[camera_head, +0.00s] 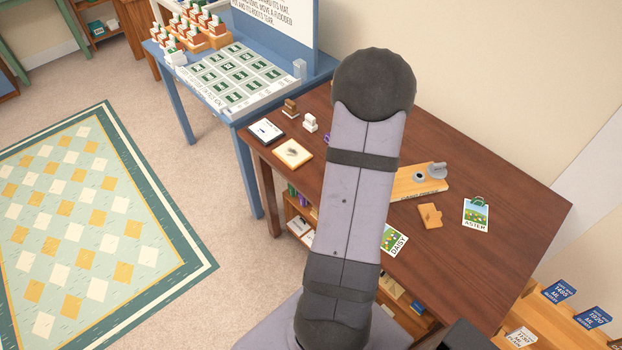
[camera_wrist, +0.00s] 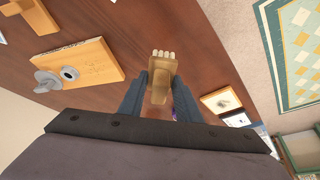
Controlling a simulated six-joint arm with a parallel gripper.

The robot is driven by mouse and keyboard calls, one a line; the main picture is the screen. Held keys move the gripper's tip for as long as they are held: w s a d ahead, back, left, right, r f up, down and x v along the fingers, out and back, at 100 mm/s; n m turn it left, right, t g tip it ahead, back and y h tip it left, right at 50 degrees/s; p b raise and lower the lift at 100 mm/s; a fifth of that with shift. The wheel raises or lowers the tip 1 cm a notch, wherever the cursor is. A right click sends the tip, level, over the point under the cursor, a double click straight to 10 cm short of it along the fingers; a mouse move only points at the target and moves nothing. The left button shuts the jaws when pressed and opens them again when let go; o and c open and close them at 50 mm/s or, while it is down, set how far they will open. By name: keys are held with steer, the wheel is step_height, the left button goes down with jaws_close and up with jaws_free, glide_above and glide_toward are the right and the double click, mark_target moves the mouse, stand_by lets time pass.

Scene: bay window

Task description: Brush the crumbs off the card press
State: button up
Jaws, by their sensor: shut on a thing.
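My gripper (camera_wrist: 160,90) is shut on a tan brush (camera_wrist: 161,72) with pale bristles pointing away from the wrist. The brush is over the table, to the right of the press and apart from it in the wrist view. My arm hides the gripper and brush in the head view.
An orange-tan wooden piece (camera_head: 430,216) and picture cards (camera_head: 475,214) lie near the press. A cream pad with a dark mark (camera_head: 292,153), a black-and-white pad (camera_head: 266,131) and small stamps (camera_head: 290,108) are at the table's left. A blue table (camera_head: 247,150) stands beyond.

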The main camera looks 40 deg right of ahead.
steer(key=s+d+r+m+g, duration=0.2)
steer(key=s+d+m, duration=0.3)
steer(key=m, duration=0.3)
steer(key=s+d+r+m+g+b, duration=0.1)
steer(key=s+d+m+g, duration=0.3)
steer(key=d+m, duration=0.3)
steer(key=shift+s+d+r+m, duration=0.4)
steer(key=shift+s+m, duration=0.3)
steer(key=shift+f, duration=0.1)
